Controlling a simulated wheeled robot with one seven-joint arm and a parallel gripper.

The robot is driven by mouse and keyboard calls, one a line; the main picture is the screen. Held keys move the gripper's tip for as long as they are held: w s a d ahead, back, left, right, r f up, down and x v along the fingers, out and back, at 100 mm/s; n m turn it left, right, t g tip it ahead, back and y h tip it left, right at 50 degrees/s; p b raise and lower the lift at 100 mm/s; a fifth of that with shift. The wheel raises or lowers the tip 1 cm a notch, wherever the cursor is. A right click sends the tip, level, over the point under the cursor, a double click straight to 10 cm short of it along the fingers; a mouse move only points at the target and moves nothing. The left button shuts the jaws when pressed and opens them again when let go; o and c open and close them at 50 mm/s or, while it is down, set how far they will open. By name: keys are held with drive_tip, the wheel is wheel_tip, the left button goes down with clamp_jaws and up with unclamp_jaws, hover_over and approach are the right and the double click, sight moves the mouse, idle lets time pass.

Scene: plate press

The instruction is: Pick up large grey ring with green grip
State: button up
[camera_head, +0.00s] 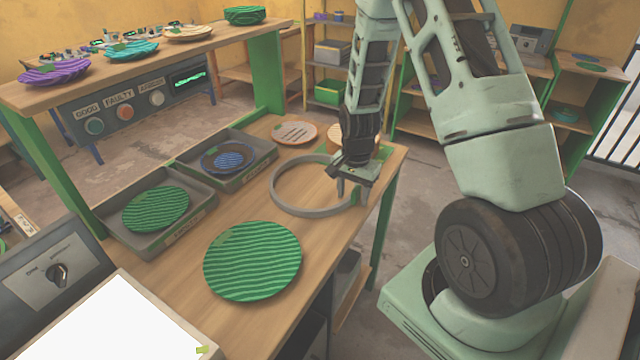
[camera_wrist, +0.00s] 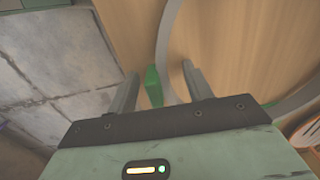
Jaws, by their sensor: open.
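The large grey ring (camera_head: 284,207) lies on the wooden table near its right edge in the head view. Its grey band also shows in the wrist view (camera_wrist: 165,45). The ring's green grip (camera_wrist: 153,86) shows in the wrist view between my gripper's two fingers. My gripper (camera_head: 350,192) is at the right side of the ring, pointing down. In the wrist view my gripper (camera_wrist: 160,85) is open, with one finger on each side of the green grip. I cannot tell whether either finger touches the grip.
A large green wavy plate (camera_head: 252,262) lies on the table (camera_head: 190,290) in front of the ring. Two grey trays (camera_head: 202,212) hold a green plate (camera_head: 156,209) and a blue plate (camera_head: 229,160). An orange-striped plate (camera_head: 295,133) lies behind the ring. A raised shelf stands at the left.

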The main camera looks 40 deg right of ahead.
drive_tip(key=c, duration=1.1)
drive_tip(key=shift+r, duration=0.15)
